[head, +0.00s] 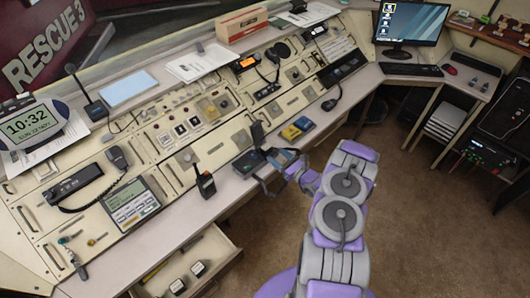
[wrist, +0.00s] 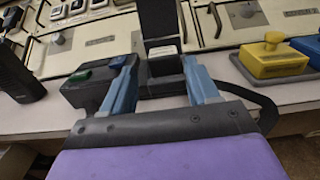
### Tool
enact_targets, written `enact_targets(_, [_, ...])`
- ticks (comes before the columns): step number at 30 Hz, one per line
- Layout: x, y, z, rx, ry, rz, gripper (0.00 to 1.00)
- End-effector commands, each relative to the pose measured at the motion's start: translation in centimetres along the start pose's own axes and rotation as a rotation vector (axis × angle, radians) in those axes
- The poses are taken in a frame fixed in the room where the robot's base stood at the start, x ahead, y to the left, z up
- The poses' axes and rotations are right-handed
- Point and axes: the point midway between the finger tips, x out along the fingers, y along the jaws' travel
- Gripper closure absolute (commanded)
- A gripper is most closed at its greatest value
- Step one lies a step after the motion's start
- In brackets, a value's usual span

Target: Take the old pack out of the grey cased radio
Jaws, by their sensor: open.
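The grey cased radio (head: 249,163) sits near the console's front edge, its dark lid (wrist: 158,20) standing up. In the wrist view its case (wrist: 88,92) shows a green and a blue button on top and a strap at the right. A dark block with a pale top (wrist: 163,52), which looks like the old pack, shows at the case's open bay; how deep it sits is unclear. My gripper (wrist: 161,62) is open, its blue fingers reaching over the case on either side of that block. I cannot tell whether they touch it. The head view also shows my gripper (head: 282,163) at the radio's right.
A yellow block (wrist: 272,60) with a knob and a blue block (head: 304,123) lie right of the radio. A handheld radio (head: 205,184) with an antenna stands at the left. An open drawer (head: 222,266) below holds small packs. Floor at the right is clear.

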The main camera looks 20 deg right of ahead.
Motion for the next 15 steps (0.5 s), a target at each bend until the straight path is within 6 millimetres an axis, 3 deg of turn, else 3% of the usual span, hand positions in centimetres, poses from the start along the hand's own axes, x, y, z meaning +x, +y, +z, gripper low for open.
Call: enact_targets(15, [4.5, 0.0, -0.5, 0.000, 0.000, 0.002, 0.40])
